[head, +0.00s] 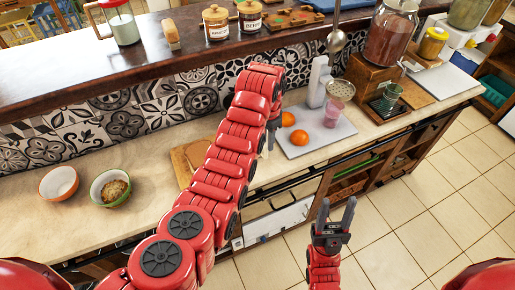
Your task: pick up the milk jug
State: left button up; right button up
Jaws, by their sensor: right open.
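A jug with a red handle and pale, milk-like contents (122,28) stands upright on the raised dark wooden shelf at the upper left. It looks like the milk jug. My left arm reaches across the counter, and its gripper (271,138) points down near the left edge of the white board, well to the right of the jug. The arm partly hides this gripper, so its jaw state is unclear. My right gripper (333,214) is open and empty, pointing up in front of the counter, far from the jug.
A wooden block (171,35) and lidded jars (215,22) stand right of the jug. Oranges (299,138) lie on and beside the white board (318,134). Two bowls (59,183) sit at the left. The counter between bowls and tiled wall is clear.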

aim_at(266, 152)
pick_arm(q)
jog(key=shift+f, duration=0.3)
jog(key=f+p, duration=0.3)
jog(key=f, duration=0.1)
jog(key=shift+s, duration=0.25)
jog(key=shift+f, duration=0.6)
grip_shut()
jog(key=shift+w, duration=0.1)
dwell(0.5)
